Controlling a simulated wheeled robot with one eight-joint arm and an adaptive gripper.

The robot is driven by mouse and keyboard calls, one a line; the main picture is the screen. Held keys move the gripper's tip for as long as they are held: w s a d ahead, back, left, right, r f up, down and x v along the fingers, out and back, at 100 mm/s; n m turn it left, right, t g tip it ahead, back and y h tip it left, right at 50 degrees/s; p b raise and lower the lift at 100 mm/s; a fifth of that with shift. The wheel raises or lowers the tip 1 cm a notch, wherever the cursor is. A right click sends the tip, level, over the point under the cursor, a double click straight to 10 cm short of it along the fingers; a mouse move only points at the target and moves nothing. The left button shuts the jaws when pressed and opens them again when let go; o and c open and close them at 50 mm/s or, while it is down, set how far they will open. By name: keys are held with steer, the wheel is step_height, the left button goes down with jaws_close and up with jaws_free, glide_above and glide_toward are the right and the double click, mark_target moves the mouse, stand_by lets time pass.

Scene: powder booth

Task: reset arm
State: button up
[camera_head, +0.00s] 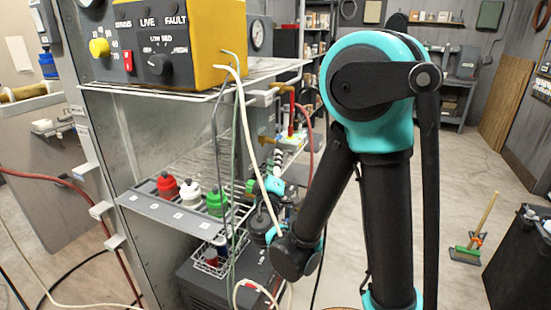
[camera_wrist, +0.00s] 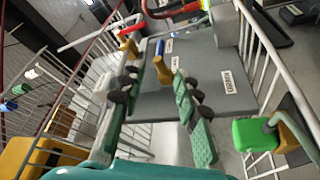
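My arm stands across the middle of the head view, folded, with its upper links in front of the booth. My gripper (camera_head: 277,189) is small and partly hidden there, beside the wire shelf. In the wrist view my gripper (camera_wrist: 158,88) shows two green fingers with dark joints, apart from each other. A grey labelled panel shows in the gap between them. I see nothing held. The fingers are close to wire racks; contact cannot be told.
A yellow control box (camera_head: 165,40) sits above, with a cream cable (camera_head: 245,120) hanging. A green-handled part (camera_wrist: 253,134) is at right in the wrist view. Open floor (camera_head: 450,185) lies right.

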steer(key=s+d+f+m+g+h, duration=0.1)
steer(key=d+f+m+g+h, duration=0.35)
steer(key=d, duration=0.75)
steer(key=d+f+m+g+h, duration=0.1)
steer(key=d+f+m+g, duration=0.2)
steer(key=d+f+g, duration=0.55)
steer(key=s+d+f+m+y, duration=0.2)
steer(key=s+d+f, duration=0.3)
steer(key=s+d, duration=0.3)
steer(key=s+a+f+m+g+y, duration=0.2)
steer(key=s+a+f+g+y, duration=0.1)
steer(key=s, duration=0.5)
steer(key=shift+s+a+y, duration=0.15)
steer(key=shift+y, duration=0.3)
